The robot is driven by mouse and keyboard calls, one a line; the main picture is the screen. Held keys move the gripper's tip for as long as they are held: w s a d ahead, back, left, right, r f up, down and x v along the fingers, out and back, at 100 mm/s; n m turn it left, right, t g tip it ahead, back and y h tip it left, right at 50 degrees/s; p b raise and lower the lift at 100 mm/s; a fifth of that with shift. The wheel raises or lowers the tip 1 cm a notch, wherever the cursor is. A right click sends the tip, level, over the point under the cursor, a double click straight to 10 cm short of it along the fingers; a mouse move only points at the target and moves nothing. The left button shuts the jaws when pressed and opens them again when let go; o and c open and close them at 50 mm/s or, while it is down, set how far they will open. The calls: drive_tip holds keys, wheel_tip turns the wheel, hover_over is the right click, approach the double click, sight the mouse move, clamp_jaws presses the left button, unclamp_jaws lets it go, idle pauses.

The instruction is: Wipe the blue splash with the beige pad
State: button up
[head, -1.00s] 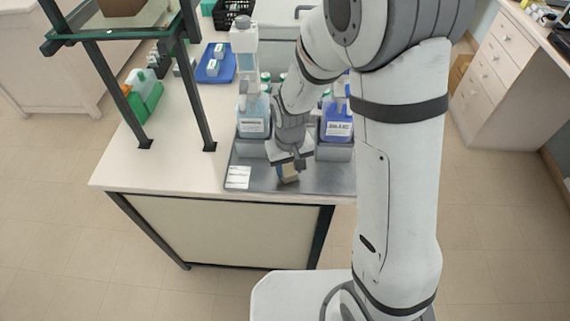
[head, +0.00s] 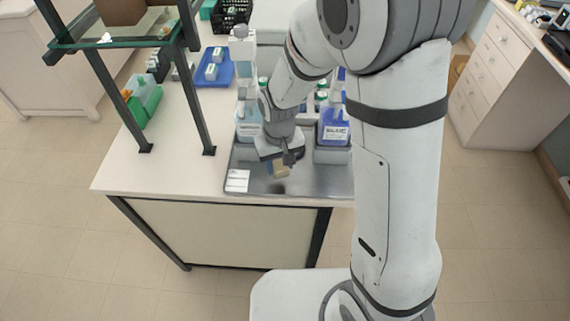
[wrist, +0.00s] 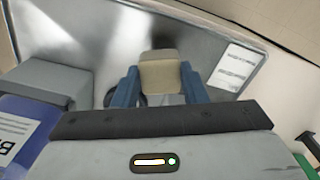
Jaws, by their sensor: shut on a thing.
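My gripper (head: 281,162) is shut on the beige pad (head: 281,170), held over the steel tray (head: 315,182) at the front of the bench. In the wrist view the pad (wrist: 161,74) sits between the two blue fingers of my gripper (wrist: 160,85), pointing at the tray (wrist: 75,30). Whether the pad touches the tray or hovers just above it, I cannot tell. A dark patch lies on the tray by the pad; it looks like a shadow. I see no clear blue splash; it may be hidden under the pad or gripper.
A blue-labelled bottle (head: 334,127) stands in a grey holder right of my gripper, and a pale blue bottle (head: 247,124) stands to its left. A white label card (head: 237,180) lies on the tray's left. A dark-legged shelf (head: 196,110) stands further left.

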drive_tip(key=shift+w+r+p, duration=0.15)
drive_tip(key=shift+r+p, duration=0.35)
drive_tip(key=shift+r, duration=0.4)
drive_tip(key=shift+r+p, duration=0.8)
drive_tip(key=shift+r, duration=0.55)
